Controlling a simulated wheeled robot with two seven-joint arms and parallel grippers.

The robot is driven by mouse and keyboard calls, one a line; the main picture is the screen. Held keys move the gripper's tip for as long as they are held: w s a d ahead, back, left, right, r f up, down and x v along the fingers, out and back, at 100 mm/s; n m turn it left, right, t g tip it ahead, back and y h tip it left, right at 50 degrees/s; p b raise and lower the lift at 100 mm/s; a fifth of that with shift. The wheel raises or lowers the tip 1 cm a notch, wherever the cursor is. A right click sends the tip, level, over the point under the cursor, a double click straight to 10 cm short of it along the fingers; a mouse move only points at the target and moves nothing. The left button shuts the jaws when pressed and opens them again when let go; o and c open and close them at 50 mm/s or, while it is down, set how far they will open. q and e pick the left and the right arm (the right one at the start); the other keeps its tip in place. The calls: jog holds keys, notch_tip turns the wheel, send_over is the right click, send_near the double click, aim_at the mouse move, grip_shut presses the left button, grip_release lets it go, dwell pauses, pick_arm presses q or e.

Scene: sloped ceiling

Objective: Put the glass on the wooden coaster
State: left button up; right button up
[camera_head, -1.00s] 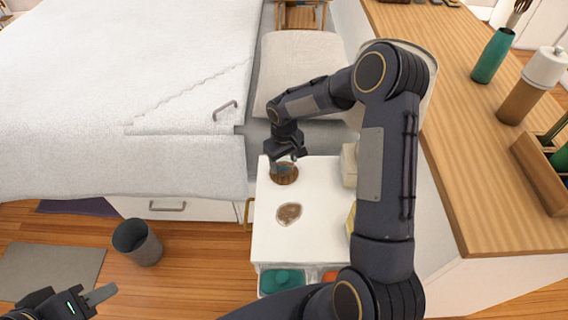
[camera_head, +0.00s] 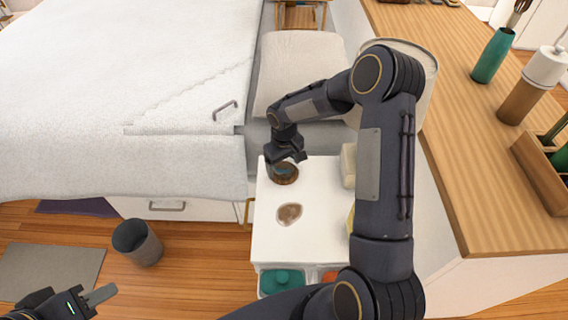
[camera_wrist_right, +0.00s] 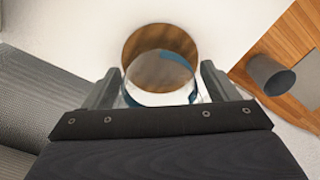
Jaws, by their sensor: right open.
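The wooden coaster (camera_head: 287,181) is a round brown disc on the white tabletop, below my right gripper. The clear glass (camera_wrist_right: 160,78) with blue marks shows between the fingers in the right wrist view, overlapping the coaster (camera_wrist_right: 133,46). It appears to stand upright on the coaster, though its base is hard to make out. My right gripper (camera_head: 290,158) is open, with one finger on each side of the glass, and it partly hides the glass in the head view. My left gripper (camera_head: 95,300) is low at the left, away from the table; its jaw state is unclear.
A brown oval slab (camera_head: 289,214) lies on the white table (camera_head: 310,235) in front of the coaster. A pale block (camera_head: 348,165) stands at the right, partly behind my arm. The bed (camera_head: 120,100) is at left, the wooden counter (camera_head: 450,130) at right, and a grey bin (camera_head: 137,243) on the floor.

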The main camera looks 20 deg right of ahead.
jog(key=s+r+t, duration=0.1)
jog(key=s+r, duration=0.2)
jog(key=r, duration=0.6)
jog(key=s+r, duration=0.2)
jog(key=r, duration=0.8)
jog(key=s+a+r+m+t+y, duration=0.2)
jog(key=s, duration=0.9)
jog(key=s+a+r+m+t+y, duration=0.1)
jog(key=s+a+r+t, duration=0.1)
jog(key=s, duration=1)
jog(key=shift+a+r+m+t+y+p, duration=0.3)
jog(key=shift+a+r+m+y+p, duration=0.05)
jog(key=shift+a+r+m+y, duration=0.1)
